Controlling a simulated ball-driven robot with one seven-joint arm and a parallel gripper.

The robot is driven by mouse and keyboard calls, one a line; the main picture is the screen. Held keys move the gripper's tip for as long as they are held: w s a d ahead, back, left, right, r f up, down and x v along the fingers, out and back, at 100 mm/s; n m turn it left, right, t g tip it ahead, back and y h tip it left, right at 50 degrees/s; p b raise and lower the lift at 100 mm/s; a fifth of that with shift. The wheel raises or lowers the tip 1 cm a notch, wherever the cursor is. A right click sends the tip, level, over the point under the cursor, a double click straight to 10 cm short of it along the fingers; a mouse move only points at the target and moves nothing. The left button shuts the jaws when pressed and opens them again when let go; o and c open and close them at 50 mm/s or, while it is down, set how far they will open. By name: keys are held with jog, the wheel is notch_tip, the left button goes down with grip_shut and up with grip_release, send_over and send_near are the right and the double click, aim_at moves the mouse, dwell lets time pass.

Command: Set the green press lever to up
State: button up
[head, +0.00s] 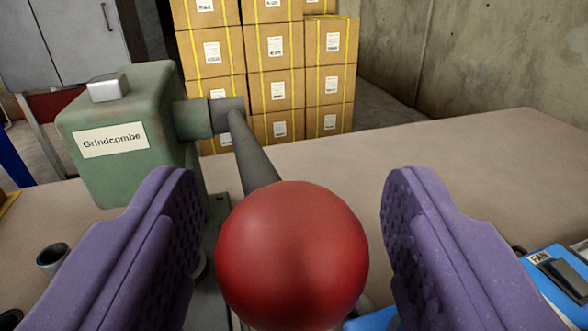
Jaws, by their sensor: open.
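The green press (128,138) with a "Grindcombe" label stands on the table at the left. Its dark grey lever (250,152) runs from a hub on the press's right side toward me and downward in the picture. The lever ends in a large red ball knob (291,254) at the lower middle, close to the camera. My gripper (291,205) is open, with one purple padded finger on each side of the knob. A gap shows between the knob and each finger. The lower part of the knob is cut off by the frame edge.
The beige table (460,160) is bare behind the right finger. A blue panel with a switch marked "FAN" (562,275) is at the lower right. A small dark cup-like tube (53,258) is at the lower left. Stacked cardboard boxes (276,85) stand behind the table.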

grip_shut()
jog(key=shift+w+r+p, duration=0.1)
jog(key=shift+r+p, duration=0.5)
jog(key=shift+p, duration=0.05)
jog(key=w+a+r+n+g+p, duration=0.1)
jog(key=w+r+g+p, duration=0.4)
jog(key=p, duration=0.9)
jog(key=w+a+r+n+g+h+p, duration=0.1)
jog(key=w+a+r+g+p, duration=0.2)
jog(key=w+r+p, duration=0.4)
notch_tip(320, 180, up, 3)
jog(key=g+p, duration=0.1)
jog(key=p, duration=0.7)
jog(key=shift+w+r+g, duration=0.15)
jog(key=shift+w+g, duration=0.05)
jog(key=shift+g, duration=0.2)
jog(key=shift+c, duration=1.3)
grip_release()
jog(key=shift+o, duration=1.3)
jog(key=shift+w+a, duration=0.1)
jog(key=shift+w, duration=0.05)
